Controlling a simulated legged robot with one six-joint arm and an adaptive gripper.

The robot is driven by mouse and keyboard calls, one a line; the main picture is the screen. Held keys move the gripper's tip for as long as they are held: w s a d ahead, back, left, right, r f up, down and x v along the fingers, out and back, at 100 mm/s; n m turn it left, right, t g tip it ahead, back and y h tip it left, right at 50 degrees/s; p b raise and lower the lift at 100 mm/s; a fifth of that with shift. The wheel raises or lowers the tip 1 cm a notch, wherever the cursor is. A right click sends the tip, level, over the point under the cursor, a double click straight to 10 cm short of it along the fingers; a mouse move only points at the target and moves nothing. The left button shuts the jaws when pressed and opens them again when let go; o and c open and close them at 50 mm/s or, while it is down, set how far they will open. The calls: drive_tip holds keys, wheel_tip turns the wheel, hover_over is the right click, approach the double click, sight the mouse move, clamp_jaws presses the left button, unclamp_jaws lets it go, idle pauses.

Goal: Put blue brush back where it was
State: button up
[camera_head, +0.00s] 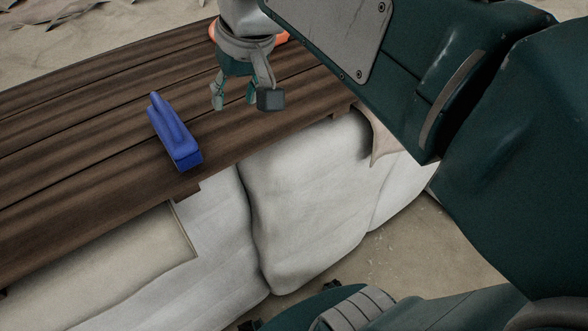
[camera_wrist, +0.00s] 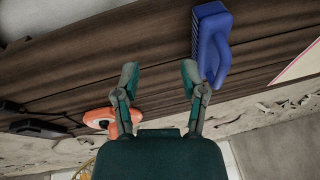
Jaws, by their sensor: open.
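The blue brush (camera_head: 173,134) lies on the dark wooden plank table (camera_head: 60,165), near its front edge in the head view. In the wrist view the blue brush (camera_wrist: 211,45) shows at the upper right, just beyond the right fingertip. My gripper (camera_head: 235,104) is above the planks, to the right of the brush and apart from it in the head view. In the wrist view my gripper (camera_wrist: 160,75) has its fingers spread with nothing between them.
An orange object (camera_head: 277,38) is partly hidden behind my gripper; it also shows in the wrist view (camera_wrist: 98,117). A dark object (camera_wrist: 38,128) lies to its left. White padded blocks (camera_head: 305,195) stand below the table's front edge. The planks left of the brush are clear.

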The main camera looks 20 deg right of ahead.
drive_tip(key=s+d+f+t+h, duration=0.2)
drive_tip(key=s+d+f, duration=0.3)
drive_tip(key=s+f, duration=0.4)
wheel_tip(320, 180, down, 3)
drive_tip(key=shift+s+f+t, duration=0.1)
drive_tip(key=shift+s+t, duration=0.15)
drive_tip(key=shift+t, duration=0.05)
